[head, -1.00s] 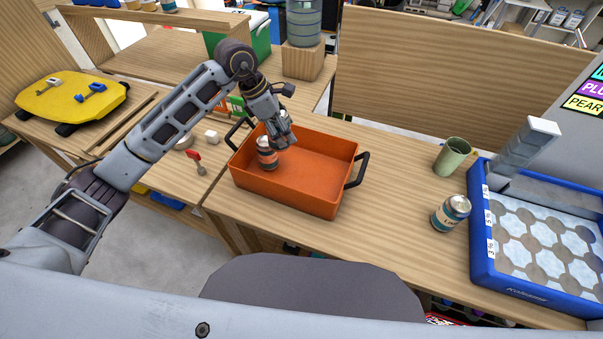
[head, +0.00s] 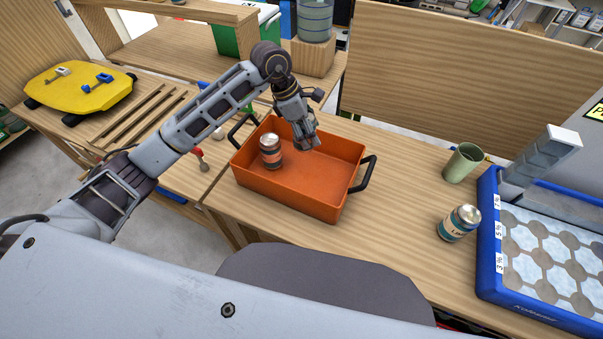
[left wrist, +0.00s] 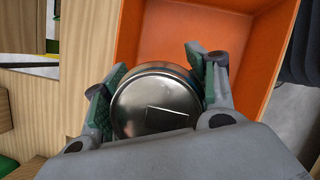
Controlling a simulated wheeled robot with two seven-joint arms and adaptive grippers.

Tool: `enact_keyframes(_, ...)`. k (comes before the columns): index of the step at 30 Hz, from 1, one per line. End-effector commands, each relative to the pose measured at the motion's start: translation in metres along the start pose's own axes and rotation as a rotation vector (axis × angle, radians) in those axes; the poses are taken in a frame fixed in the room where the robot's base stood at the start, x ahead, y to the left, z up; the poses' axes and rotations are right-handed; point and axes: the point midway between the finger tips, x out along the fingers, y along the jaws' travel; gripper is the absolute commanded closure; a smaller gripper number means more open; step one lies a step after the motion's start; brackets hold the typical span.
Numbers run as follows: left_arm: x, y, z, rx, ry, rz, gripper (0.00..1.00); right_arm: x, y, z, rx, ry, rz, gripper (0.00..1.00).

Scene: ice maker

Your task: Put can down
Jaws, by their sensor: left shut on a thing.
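My left gripper (head: 306,143) is over the far side of the orange tray (head: 335,205), fingers pointing down. In the left wrist view the gripper (left wrist: 158,95) is shut on a can (left wrist: 155,105), with a green-padded finger on each side of its silver top. In the head view the gripper hides this can, so I cannot tell whether it touches the tray floor. Another can (head: 271,153), with a dark and reddish label, stands upright in the tray's left part, apart from the gripper. My right gripper is not in view.
A blue-labelled can (head: 459,223) and a green cup (head: 463,163) stand right of the tray, beside a blue-rimmed ice tray (head: 489,250). The tray's black handle (head: 364,174) sticks out. The orange tray's right part is empty.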

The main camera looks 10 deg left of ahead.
Motion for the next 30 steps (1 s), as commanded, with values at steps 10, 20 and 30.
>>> enact_keyframes(10, 0.008, -0.001, -0.003, -0.001, -0.001, -0.002, 0.83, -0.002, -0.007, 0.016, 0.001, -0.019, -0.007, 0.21)
enact_keyframes(20, 0.045, -0.001, -0.018, -0.002, -0.002, -0.002, 0.83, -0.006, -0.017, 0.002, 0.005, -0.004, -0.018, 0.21)
enact_keyframes(30, 0.057, 0.001, -0.023, 0.000, -0.002, 0.001, 0.83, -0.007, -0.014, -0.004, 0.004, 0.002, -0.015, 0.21)
